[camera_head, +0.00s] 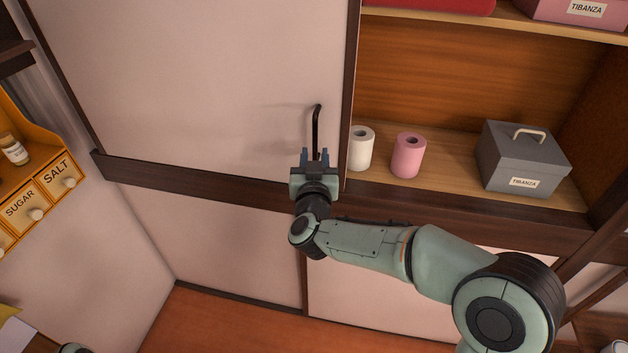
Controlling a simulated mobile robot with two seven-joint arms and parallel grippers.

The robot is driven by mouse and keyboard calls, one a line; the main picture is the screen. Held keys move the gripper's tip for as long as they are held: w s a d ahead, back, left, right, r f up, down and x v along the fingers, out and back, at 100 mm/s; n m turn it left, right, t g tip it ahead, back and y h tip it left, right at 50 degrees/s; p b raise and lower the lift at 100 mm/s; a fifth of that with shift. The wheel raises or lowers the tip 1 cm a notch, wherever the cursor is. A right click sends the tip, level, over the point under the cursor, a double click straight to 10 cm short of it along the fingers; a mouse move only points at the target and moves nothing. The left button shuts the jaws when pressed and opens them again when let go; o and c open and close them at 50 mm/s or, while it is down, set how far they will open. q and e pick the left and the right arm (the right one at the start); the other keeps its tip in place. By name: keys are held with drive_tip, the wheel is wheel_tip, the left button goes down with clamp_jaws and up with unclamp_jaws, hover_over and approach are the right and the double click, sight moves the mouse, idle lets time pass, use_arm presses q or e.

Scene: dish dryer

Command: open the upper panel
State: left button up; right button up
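The upper panel (200,80) is a large pale sliding panel in a dark frame. It covers the left part of the upper cupboard, and the right part stands open. A thin black bar handle (316,125) is upright near the panel's right edge. My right gripper (315,158) is at the lower end of the handle, fingers pointing up the panel. Its two dark fingers are apart, with the handle's lower end seen between them. Whether they touch the handle cannot be told. My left gripper is not in view.
Behind the opening, a white roll (361,148), a pink roll (408,155) and a grey box (523,157) stand on the shelf. A dark rail (190,180) runs below the panel. A wooden spice rack (40,190) is at the left.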

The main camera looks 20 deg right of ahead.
drive_tip(key=b+v, duration=0.1)
drive_tip(key=v, duration=0.6)
wheel_tip(320, 180, down, 19)
drive_tip(key=w+a+n+g+y, duration=0.2)
drive_tip(key=g+y, duration=0.1)
drive_tip(key=y, duration=0.1)
drive_tip(key=s+f+g+y, duration=0.1)
drive_tip(key=s+f+g, duration=0.15)
drive_tip(key=f, duration=0.65)
drive_tip(key=s+f+g+y, duration=0.15)
drive_tip(key=s+f, duration=0.25)
drive_tip(key=f, duration=0.5)
drive_tip(key=s+f+g+y, duration=0.2)
drive_tip(key=s+f+g, duration=0.4)
drive_tip(key=s+f, duration=0.75)
drive_tip(key=s+a+f+m+g, duration=0.1)
drive_tip(key=s+f+g, duration=0.1)
drive_tip(key=s, duration=0.5)
drive_tip(key=s+a+f+m+g+y, duration=0.1)
drive_tip(key=s+f+g, duration=0.2)
drive_tip(key=s, duration=0.5)
drive_tip(key=shift+s+a, duration=0.2)
drive_tip(key=shift+a, duration=0.1)
drive_tip(key=shift+w, duration=0.1)
